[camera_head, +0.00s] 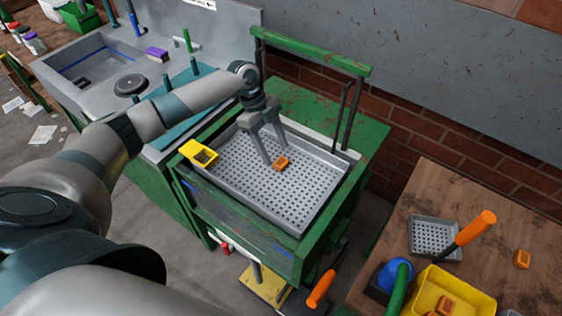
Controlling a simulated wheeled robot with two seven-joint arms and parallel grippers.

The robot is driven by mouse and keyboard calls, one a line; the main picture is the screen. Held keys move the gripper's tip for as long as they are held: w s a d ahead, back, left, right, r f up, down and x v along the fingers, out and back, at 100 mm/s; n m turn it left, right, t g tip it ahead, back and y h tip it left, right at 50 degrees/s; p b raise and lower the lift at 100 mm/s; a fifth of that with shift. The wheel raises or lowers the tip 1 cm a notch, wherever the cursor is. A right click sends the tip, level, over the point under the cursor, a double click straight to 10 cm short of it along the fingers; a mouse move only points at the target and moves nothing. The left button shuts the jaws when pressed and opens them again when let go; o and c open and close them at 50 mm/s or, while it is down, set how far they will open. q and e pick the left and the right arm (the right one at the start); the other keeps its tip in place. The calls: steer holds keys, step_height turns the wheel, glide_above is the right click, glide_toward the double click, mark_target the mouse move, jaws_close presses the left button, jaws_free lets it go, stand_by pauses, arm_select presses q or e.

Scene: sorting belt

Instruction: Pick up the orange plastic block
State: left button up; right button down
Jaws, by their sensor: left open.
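An orange plastic block (282,163) lies in the grey perforated tray (303,222) on the green stand. My left gripper (275,159) is open above the tray, its fingers pointing down. One fingertip is close to the block's left side; I cannot tell whether it touches. My right gripper is not in view.
A yellow holder (199,153) sits on the tray's left corner. A green frame (312,52) rises behind the tray. The wooden table (450,190) holds a small grey tray (434,222), an orange-handled tool (474,227) and a yellow bin (463,277). A sink (88,68) is at upper left.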

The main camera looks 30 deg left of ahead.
mark_target(281, 162)
arm_select(q)
steer(key=x, duration=0.1)
steer(key=p+x, duration=0.1)
steer(key=x, duration=0.1)
steer(key=shift+d+r, duration=0.2)
steer(key=shift+d, duration=0.1)
steer(key=shift+d+f, duration=0.1)
steer(key=shift+f, duration=0.35)
steer(key=c, duration=1.1)
